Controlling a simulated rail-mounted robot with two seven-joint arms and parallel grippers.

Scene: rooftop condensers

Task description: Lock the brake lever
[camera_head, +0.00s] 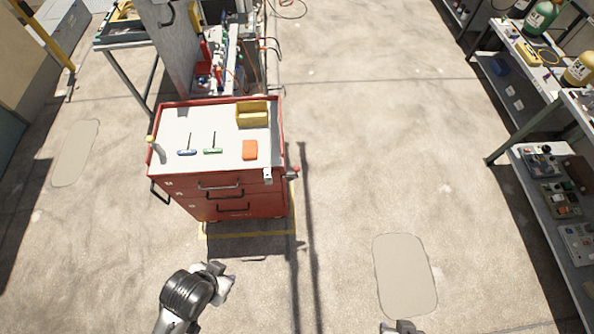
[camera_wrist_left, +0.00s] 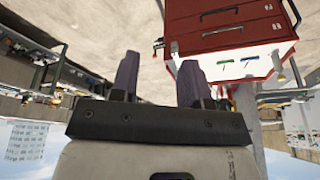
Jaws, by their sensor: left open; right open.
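A red tool cart (camera_head: 228,205) with a pale top stands left of centre. A small lever with a red knob (camera_head: 292,171), which looks like the brake lever, sticks out from its right side near the front corner. It is too small to tell its exact position. In the left wrist view the cart (camera_wrist_left: 225,35) is upside down. My left gripper (camera_head: 222,278) is in front of the cart, apart from it; its fingers are open and empty in the left wrist view (camera_wrist_left: 159,68). My right gripper (camera_head: 403,327) is at the bottom edge, mostly cut off, away from the cart.
On the cart top are a yellow bin (camera_head: 252,114), an orange box (camera_head: 250,150), a blue-handled tool (camera_head: 187,152) and a green-handled tool (camera_head: 213,150). Shelves (camera_head: 545,165) line the right side. The concrete floor right of the cart is clear.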

